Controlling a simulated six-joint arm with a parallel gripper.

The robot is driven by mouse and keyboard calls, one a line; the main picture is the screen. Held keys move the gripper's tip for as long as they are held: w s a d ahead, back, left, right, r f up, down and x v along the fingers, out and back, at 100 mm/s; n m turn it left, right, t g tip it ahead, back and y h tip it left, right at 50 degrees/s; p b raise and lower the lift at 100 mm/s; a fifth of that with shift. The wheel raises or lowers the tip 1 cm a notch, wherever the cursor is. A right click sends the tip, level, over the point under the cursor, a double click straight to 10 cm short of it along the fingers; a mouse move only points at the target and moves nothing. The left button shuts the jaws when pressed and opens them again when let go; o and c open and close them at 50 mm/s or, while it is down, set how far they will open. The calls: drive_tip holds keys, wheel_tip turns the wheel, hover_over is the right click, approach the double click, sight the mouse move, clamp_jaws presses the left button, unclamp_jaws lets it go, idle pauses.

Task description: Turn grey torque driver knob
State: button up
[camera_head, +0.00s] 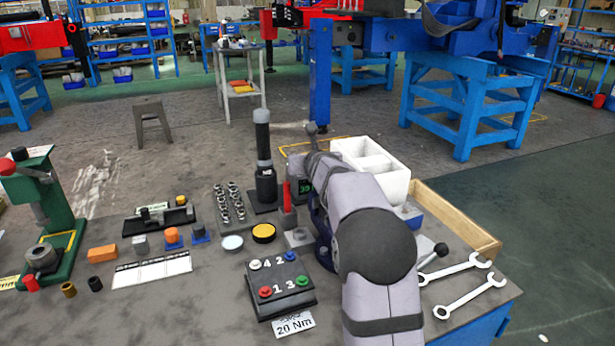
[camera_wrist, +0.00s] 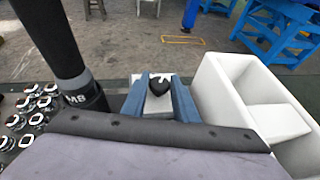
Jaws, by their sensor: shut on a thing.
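My gripper (camera_wrist: 159,84) shows in the wrist view as two blue fingers, one on each side of a small dark knob (camera_wrist: 160,87) with a pale part around it. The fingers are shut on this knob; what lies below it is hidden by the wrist. In the head view my arm covers most of the gripper, and a small grey rounded top (camera_head: 312,128) shows just above it. I cannot tell whether this is the torque driver's knob. A tall black tool with a grey top (camera_head: 263,150) stands upright to the left; its M8 label (camera_wrist: 76,99) shows in the wrist view.
A white divided bin (camera_head: 372,165) stands close on the right. Several sockets (camera_head: 229,203) sit in a rack to the left, and a red-handled tool (camera_head: 287,196) stands nearby. A numbered button box (camera_head: 279,285) and two wrenches (camera_head: 468,299) lie in front.

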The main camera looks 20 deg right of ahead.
drive_tip(key=shift+s+d+f+n+y+b, duration=0.1)
drive_tip(key=shift+d+f+n+y+b, duration=0.25)
drive_tip(key=shift+b, duration=2.6)
drive_tip(key=shift+s+n+y+b, duration=0.25)
drive_tip(key=shift+y+b, duration=0.1)
drive_tip(key=shift+b, duration=0.65)
drive_tip(key=shift+n+y+b, duration=0.35)
drive_tip(key=shift+n+y, duration=0.05)
drive_tip(key=shift+y, duration=0.1)
drive_tip(key=shift+d+n+y, duration=0.15)
drive_tip(key=shift+n+y, duration=0.45)
drive_tip(key=shift+r+n+y+p, duration=0.1)
drive_tip(key=shift+n+y+p, duration=0.2)
drive_tip(key=shift+y+p, duration=0.1)
drive_tip(key=y+p, duration=0.1)
drive_tip(key=n+p, duration=0.1)
drive_tip(key=shift+d+r+n+y+p, duration=0.2)
drive_tip(key=shift+r+n+y+p, duration=0.1)
drive_tip(key=shift+y+p, duration=0.1)
drive_tip(key=n+y+p, duration=0.1)
drive_tip(key=p, duration=0.1)
drive_tip(key=shift+p, duration=0.35)
drive_tip(key=shift+f+g+y+p, duration=0.1)
drive_tip(key=shift+g+y+p, duration=0.2)
drive_tip(key=shift+y, duration=0.1)
drive_tip(key=shift+f+n+p, duration=0.1)
drive_tip(key=shift+n+p, duration=0.2)
drive_tip(key=shift+n, duration=0.1)
